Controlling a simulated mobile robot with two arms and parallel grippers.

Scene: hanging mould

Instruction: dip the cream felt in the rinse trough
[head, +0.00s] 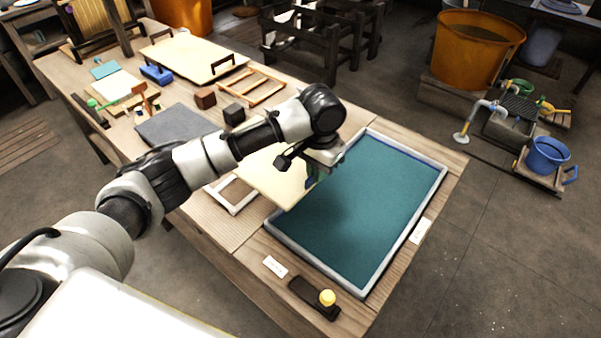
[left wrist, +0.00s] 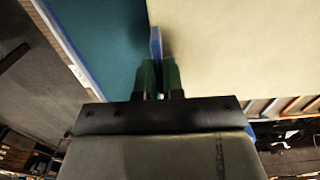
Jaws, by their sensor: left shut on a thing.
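The cream felt (head: 262,178) is a flat pale sheet at the left side of the rinse trough, partly over it and partly hidden by my arm. The trough (head: 435,187) is a shallow grey-rimmed tray of teal liquid on the table's near right end. My left gripper (head: 313,178) is over the trough's left part, shut at the felt's edge. In the left wrist view the felt (left wrist: 240,60) fills the upper right, and a narrow blue strip (left wrist: 155,45) stands between the green fingers (left wrist: 158,75). I cannot tell whether the felt touches the liquid. My right gripper is not in view.
A white frame (head: 232,195) lies left of the trough. Dark blocks (head: 234,114), a grey sheet (head: 175,124) and a wooden rack (head: 253,87) lie farther back. Most of the liquid surface is clear.

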